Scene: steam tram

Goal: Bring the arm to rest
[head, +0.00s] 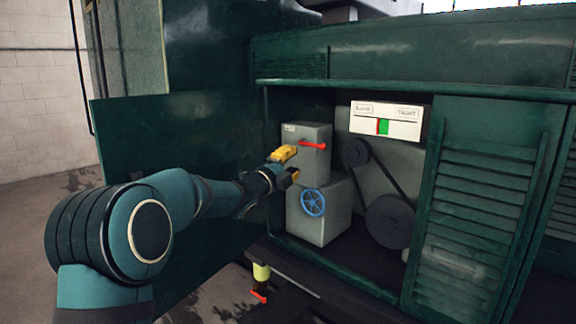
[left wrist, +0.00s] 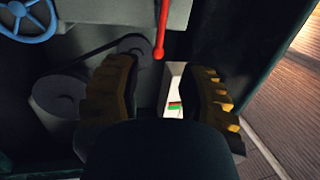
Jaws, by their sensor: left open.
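My left arm reaches in from the left in the head view. My left gripper (head: 287,164) is open and empty in front of the grey box (head: 318,160) in the open compartment. The red lever (head: 314,145) sticks out of that box to the right of the fingers, apart from them. In the left wrist view, my yellow left fingers (left wrist: 164,95) stand apart with nothing held between them. The red lever (left wrist: 161,30) shows beyond them at the top. My right gripper is not in view.
A blue handwheel (head: 312,202) is on the lower grey box. A belt and pulleys (head: 388,221), a white SLACK/TIGHT gauge (head: 402,111) and a louvred door (head: 470,205) are on the right. An open green door (head: 150,130) stands behind my arm. A red-handled tap (head: 259,296) is below.

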